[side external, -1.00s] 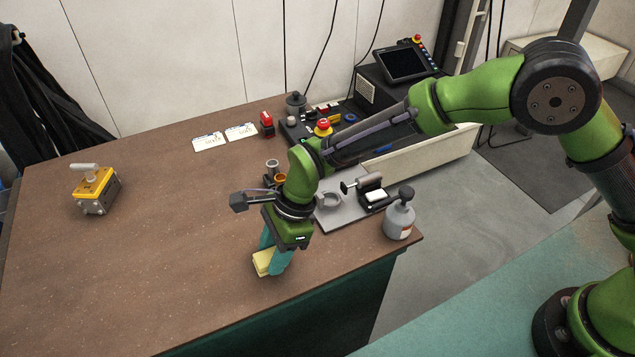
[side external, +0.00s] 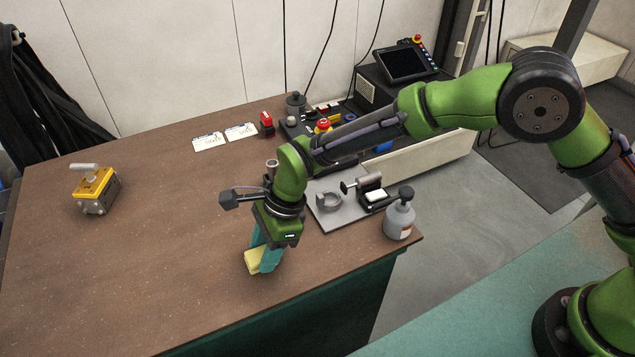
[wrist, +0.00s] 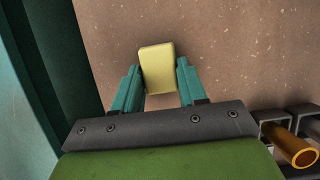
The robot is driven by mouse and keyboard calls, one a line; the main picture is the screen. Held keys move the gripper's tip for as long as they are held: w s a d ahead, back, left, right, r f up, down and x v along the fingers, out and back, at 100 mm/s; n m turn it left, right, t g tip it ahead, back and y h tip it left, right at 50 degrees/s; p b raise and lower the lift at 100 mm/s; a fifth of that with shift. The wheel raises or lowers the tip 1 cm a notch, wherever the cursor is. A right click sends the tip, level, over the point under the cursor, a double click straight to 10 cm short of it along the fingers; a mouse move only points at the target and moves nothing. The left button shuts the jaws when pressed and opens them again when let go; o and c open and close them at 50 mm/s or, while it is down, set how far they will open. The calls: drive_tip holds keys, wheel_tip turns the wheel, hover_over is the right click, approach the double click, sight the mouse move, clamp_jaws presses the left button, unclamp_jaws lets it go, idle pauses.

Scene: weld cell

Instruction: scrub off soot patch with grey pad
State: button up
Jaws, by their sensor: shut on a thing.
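My gripper (side external: 264,262) has teal fingers and is shut on a pale yellow block-shaped pad (side external: 252,260) at the front of the brown bench top (side external: 150,250). In the wrist view the pad (wrist: 157,70) sits between the fingertips, and only its yellow side shows. I see no grey face on it. The pad is low, at or just above the bench; I cannot tell whether it touches. I cannot make out a soot patch; it may be hidden under the pad or gripper.
A yellow and grey block with a handle (side external: 95,190) stands at the left. Two white cards (side external: 225,136) and a red item (side external: 266,123) lie at the back. The bench's left half is mostly clear.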

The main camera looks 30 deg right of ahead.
sight(247, 259)
drive_tip(key=shift+d, duration=3.4)
drive_tip(key=shift+a+f, duration=0.1)
drive_tip(key=shift+a, duration=4.95)
drive_tip(key=shift+r, duration=4.1)
